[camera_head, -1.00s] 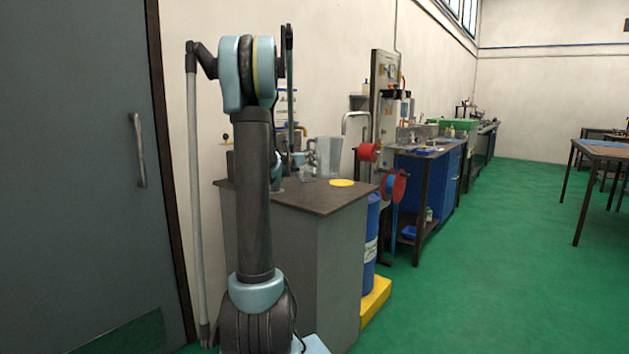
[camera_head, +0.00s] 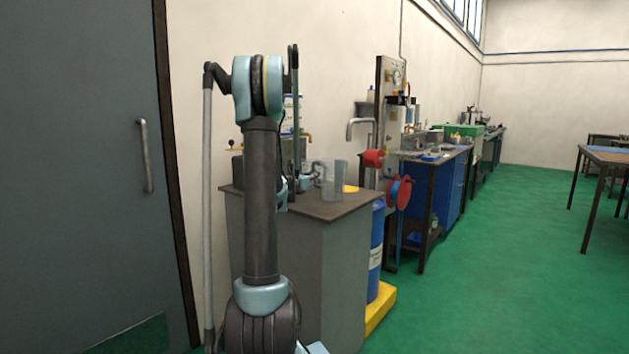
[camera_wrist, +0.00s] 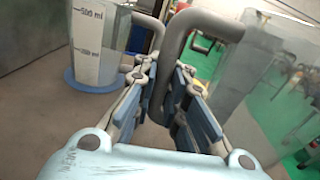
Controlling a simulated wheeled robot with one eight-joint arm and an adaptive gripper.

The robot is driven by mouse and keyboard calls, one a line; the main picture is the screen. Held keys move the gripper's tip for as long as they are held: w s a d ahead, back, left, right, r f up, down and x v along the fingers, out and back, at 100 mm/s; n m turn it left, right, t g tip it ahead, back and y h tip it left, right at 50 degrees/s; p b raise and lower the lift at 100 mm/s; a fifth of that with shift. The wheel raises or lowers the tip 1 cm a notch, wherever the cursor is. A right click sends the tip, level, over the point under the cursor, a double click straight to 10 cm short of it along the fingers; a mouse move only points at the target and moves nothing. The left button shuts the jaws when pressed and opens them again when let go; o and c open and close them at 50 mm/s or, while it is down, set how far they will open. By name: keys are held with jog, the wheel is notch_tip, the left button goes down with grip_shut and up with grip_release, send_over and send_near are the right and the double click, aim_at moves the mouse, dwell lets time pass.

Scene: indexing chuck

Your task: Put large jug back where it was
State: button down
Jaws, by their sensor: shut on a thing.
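The large jug (camera_head: 334,181) is clear grey and upright over the front part of the dark counter top (camera_head: 305,208). I cannot tell whether its base touches the counter. In the wrist view the jug (camera_wrist: 265,65) is at the right, with its grey handle (camera_wrist: 182,45) between my fingers. My gripper (camera_wrist: 170,88) is shut on that handle. In the head view my gripper (camera_head: 308,180) is left of the jug, partly hidden behind my arm.
A graduated measuring vessel (camera_wrist: 97,45) with a blue base stands at the wrist view's left. A yellow disc (camera_head: 351,188) lies on the counter, partly behind the jug. A blue drum (camera_head: 376,250) stands beside the counter; green floor lies open at right.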

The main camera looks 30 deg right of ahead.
jog(key=c, duration=1.6)
grip_release()
jog(key=shift+c, duration=0.2)
